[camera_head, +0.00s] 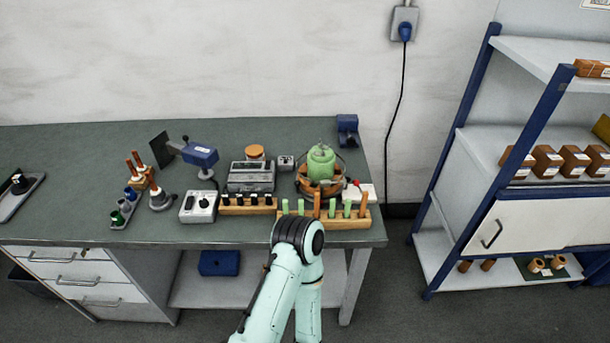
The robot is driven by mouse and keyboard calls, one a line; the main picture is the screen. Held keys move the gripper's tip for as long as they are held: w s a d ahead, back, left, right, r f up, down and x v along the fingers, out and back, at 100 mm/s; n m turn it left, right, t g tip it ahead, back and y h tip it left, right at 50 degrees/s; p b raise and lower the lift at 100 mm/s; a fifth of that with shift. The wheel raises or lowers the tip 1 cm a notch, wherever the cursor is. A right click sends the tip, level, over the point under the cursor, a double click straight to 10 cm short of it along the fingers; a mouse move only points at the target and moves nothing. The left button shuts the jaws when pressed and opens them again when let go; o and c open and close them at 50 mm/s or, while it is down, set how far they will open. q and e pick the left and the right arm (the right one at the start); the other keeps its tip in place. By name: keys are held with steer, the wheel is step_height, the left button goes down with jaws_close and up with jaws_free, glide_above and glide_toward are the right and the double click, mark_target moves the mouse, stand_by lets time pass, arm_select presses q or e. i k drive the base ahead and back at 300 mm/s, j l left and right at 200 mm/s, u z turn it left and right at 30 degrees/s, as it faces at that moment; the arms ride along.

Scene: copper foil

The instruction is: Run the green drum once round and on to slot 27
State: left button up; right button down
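The green drum (321,163) stands upright near the right end of the workbench, in a round copper-brown base with dark wire-like loops around it. Slot marks, including slot 27, are too small to read. One of my mint-green arms (283,283) rises from the bottom middle, its dark joint (298,236) in front of the bench edge. I cannot tell which arm it is. No gripper fingers show, so neither gripper can be seen on or near the drum.
A wooden rack (341,222) with several green and brown pegs stands in front of the drum. Shelves (510,140) stand right.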

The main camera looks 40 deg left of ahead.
mark_target(316, 174)
steer(key=i+u, duration=0.1)
steer(key=u, duration=1.6)
